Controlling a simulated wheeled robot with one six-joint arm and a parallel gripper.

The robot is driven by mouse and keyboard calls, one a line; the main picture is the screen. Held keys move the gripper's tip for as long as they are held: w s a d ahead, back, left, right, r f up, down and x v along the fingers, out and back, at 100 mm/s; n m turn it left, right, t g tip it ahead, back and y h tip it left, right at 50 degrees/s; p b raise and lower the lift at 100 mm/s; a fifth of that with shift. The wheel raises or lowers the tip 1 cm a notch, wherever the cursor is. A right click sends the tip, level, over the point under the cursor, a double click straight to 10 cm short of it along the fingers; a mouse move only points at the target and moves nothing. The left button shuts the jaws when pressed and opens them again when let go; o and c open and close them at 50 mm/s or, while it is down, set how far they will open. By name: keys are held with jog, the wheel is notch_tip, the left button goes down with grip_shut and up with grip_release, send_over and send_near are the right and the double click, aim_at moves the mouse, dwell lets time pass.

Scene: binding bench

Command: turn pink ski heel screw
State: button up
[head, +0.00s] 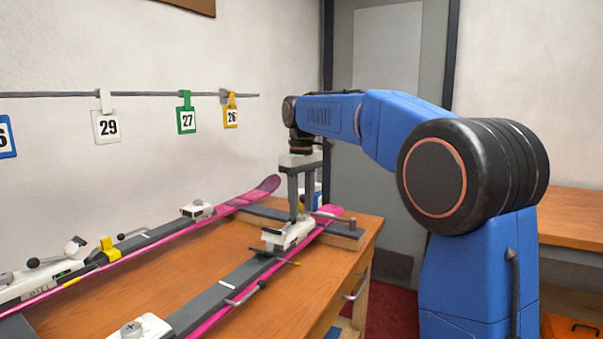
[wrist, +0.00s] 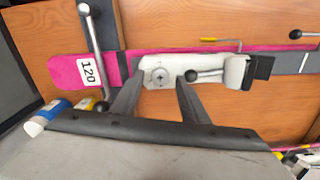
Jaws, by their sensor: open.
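A pink ski (head: 207,322) lies along the front of the bench and also shows in the wrist view (wrist: 62,72). A white binding housing (head: 290,236) sits near its far end; in the wrist view this housing (wrist: 150,60) has a round slotted screw (wrist: 160,75) on top and a ball-ended lever (wrist: 205,75) beside it. My gripper (head: 298,214) is open, pointing down over the housing. In the wrist view its two fingers (wrist: 158,84) stand apart on either side of the screw, with nothing between them gripped. Finger contact with the housing cannot be told.
Another white binding piece with a screw (head: 132,329) is on the near part of this ski. A second pink ski (head: 160,236) with bindings lies behind. Numbered tags (head: 106,126) hang on the wall rail.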

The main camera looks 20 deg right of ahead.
aim_at(302, 214)
notch_tip(302, 214, up, 16)
dwell(0.5)
jog(key=s+d+f+m+t, duration=0.2)
jog(key=s+d+f+m, duration=0.1)
jog(key=s+f, duration=1.4)
jog(key=s+d+f+m+t, duration=0.2)
jog(key=s+d+f+m, duration=0.1)
jog(key=s+f, duration=1.5)
jog(key=s+d, duration=0.1)
jog(key=s, duration=0.2)
jog(key=shift+s+f+m+t, duration=0.25)
jog(key=shift+s+m+t, duration=0.05)
jog(key=shift+s+t, duration=0.1)
